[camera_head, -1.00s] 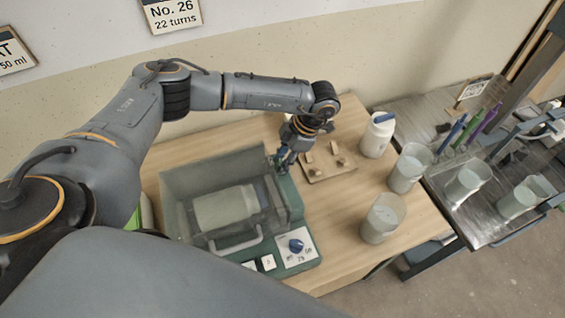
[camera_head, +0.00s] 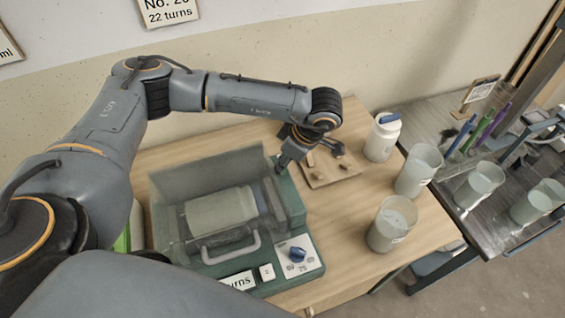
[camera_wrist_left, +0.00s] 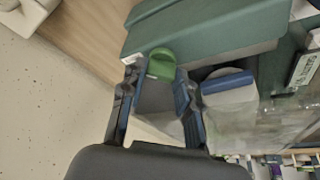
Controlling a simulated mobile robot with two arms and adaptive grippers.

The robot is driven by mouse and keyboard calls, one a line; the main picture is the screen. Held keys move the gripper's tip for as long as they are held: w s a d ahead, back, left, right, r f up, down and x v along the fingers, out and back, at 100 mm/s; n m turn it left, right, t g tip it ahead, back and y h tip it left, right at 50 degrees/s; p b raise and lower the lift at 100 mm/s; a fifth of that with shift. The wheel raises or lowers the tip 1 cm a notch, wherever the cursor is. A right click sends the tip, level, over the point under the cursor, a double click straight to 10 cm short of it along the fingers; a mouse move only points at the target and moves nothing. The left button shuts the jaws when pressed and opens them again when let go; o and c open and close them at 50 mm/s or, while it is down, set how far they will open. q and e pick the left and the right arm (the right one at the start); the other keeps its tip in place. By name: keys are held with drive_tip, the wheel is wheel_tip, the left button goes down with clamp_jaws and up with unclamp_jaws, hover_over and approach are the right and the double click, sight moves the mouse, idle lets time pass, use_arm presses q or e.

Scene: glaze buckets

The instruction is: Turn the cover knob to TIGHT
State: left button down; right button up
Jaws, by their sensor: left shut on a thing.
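The green machine (camera_head: 290,205) stands on the wooden table with a clear cover (camera_head: 205,175) over a white jar (camera_head: 220,208) lying on its side. In the left wrist view a rounded green knob (camera_wrist_left: 162,64) sits on the machine's end, between the two fingertips. My left gripper (camera_head: 283,163) is at the machine's far right corner, shut on this knob. It also shows in the left wrist view (camera_wrist_left: 157,72). A small label beside the knob is too small to read. The knob is hidden in the head view. My right gripper is not in view.
A blue dial (camera_head: 298,254) with numbers is on the machine's front panel. A wooden board (camera_head: 330,172) with small pieces lies near my gripper. A white bottle (camera_head: 382,137) and glaze buckets (camera_head: 392,226) stand to the right. A dark table (camera_head: 480,215) adjoins.

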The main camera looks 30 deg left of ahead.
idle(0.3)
use_arm(q)
drive_tip(key=c, duration=1)
unclamp_jaws()
drive_tip(key=shift+o, duration=0.2)
